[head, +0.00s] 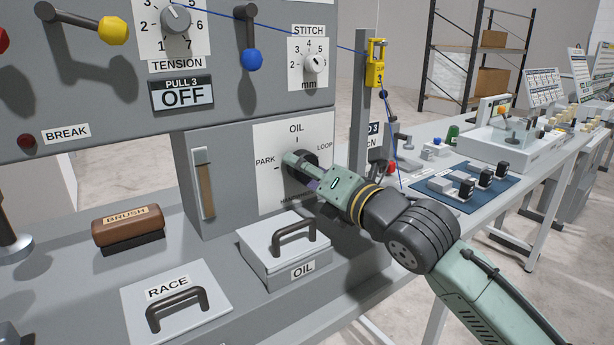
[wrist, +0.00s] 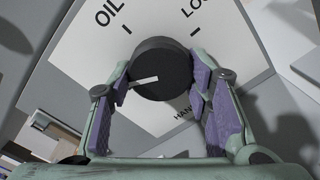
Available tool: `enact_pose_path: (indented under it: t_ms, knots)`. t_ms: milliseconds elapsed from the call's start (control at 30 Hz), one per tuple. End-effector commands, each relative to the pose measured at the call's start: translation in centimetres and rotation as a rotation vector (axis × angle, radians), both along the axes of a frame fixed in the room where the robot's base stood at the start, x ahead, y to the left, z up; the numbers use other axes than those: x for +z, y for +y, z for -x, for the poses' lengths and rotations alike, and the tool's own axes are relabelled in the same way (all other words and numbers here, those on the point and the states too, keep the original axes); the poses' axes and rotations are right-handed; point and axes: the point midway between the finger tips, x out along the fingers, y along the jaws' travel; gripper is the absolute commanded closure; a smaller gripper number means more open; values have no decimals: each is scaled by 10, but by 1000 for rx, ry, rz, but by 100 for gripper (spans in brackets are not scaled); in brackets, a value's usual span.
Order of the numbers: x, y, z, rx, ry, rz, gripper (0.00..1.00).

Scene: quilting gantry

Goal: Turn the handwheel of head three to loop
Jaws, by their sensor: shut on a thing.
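The handwheel is a dark round knob (wrist: 170,60) with a white pointer bar, on a white dial plate (head: 262,140) on the grey machine front. In the head view the plate reads OIL at top, LOOP at right and PARK at left; the bottom label is partly covered by my arm. My gripper (head: 300,165) reaches the dial from the right. In the wrist view its purple-padded fingers (wrist: 160,80) are shut on the knob, one on each side. There the pointer bar points left and slightly down, on the side away from LOOP. PARK is not visible in that view.
An OIL lid (head: 272,250) and a RACE lid (head: 150,302), both with handles, lie below, near a brown brush (head: 128,226). A yellow-knobbed lever (head: 113,30) and blue-knobbed lever (head: 251,58) are above. A yellow thread guide (head: 376,74) and blue thread pass right of the dial.

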Motion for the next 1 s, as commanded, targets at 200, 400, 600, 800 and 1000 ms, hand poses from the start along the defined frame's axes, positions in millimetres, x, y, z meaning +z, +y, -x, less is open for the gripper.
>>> enact_pose_path:
  t_ms: [200,400,600,800,1000]
  knots:
    - [-2,1,0,3,120,-170,83]
    - [-1,2,1,4,234,-324,83]
    - [0,2,1,3,346,-476,83]
    - [1,2,1,4,458,-629,83]
    - [2,2,1,3,571,-781,83]
